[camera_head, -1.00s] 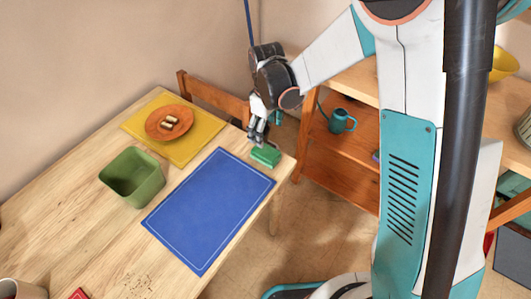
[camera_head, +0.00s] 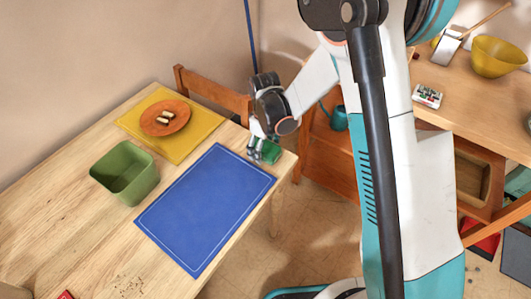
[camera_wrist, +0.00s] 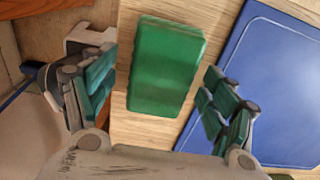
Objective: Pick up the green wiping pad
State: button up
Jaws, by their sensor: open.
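The green wiping pad (camera_wrist: 165,68) lies flat on the wooden table close to the table edge, beside a corner of the blue mat (camera_head: 206,208). In the head view the pad (camera_head: 270,152) is partly hidden by my gripper (camera_head: 257,152), which is down close to it. In the wrist view my gripper (camera_wrist: 158,110) is open, with one finger to the left of the pad and the other to its right. The pad is between the fingers in that view, a little ahead of them. I see no finger touching it.
A green bin (camera_head: 125,176) and a yellow mat (camera_head: 190,143) with an orange plate (camera_head: 176,112) are on the table. A wooden chair (camera_head: 215,95) stands behind it. A shelf unit with a teal mug (camera_head: 339,118) is at right.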

aim_at(265, 146)
jog(key=c, duration=1.3)
jog(key=shift+o, duration=0.2)
notch_tip(265, 146, up, 20)
jog(key=p, duration=0.7)
jog(key=o, duration=0.3)
jog(key=shift+c, duration=0.4)
